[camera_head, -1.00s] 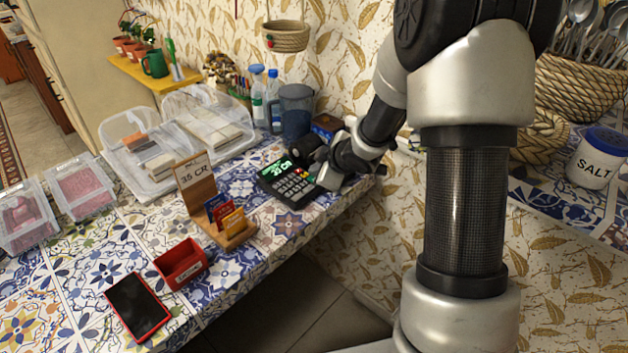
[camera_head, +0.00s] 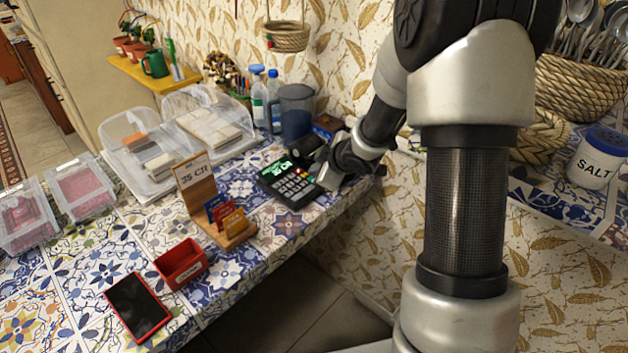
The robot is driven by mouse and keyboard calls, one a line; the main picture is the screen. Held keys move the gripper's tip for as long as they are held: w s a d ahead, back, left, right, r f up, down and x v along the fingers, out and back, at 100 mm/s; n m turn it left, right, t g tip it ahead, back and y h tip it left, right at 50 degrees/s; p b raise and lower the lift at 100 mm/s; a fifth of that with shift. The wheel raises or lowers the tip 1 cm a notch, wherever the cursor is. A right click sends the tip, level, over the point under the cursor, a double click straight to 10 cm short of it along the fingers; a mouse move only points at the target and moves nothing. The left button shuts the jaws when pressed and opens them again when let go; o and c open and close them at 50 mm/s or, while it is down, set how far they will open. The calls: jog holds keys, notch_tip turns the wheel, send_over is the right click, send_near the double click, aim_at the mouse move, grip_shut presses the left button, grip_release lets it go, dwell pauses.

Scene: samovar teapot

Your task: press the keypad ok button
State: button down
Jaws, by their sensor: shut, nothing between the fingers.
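The keypad (camera_head: 287,185) is a black terminal with a lit green display and light keys. It lies on the tiled counter near its right end. Red, yellow and green keys show at its right side, close to my gripper. My gripper (camera_head: 321,178) is shut and empty, at the right edge of the keypad. Its fingertips are small and partly hidden by the hand, so I cannot tell whether they touch a key. The ok button's label is too small to read.
A wooden card stand (camera_head: 222,212) with a "35 CR" sign is left of the keypad. A blue pitcher (camera_head: 296,112) and bottles (camera_head: 258,98) stand behind. A red box (camera_head: 181,263) and phone (camera_head: 138,305) lie in front. The wall is close on the right.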

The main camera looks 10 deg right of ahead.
jog(key=shift+f, duration=0.1)
dwell(0.3)
jog(key=shift+f+b, duration=0.3)
jog(key=shift+f, duration=0.35)
dwell(0.5)
jog(key=shift+r, duration=0.1)
jog(key=shift+r+p, duration=0.55)
jog(key=shift+r, duration=0.1)
jog(key=shift+r, duration=0.1)
notch_tip(320, 180, up, 5)
jog(key=p, duration=0.5)
dwell(0.8)
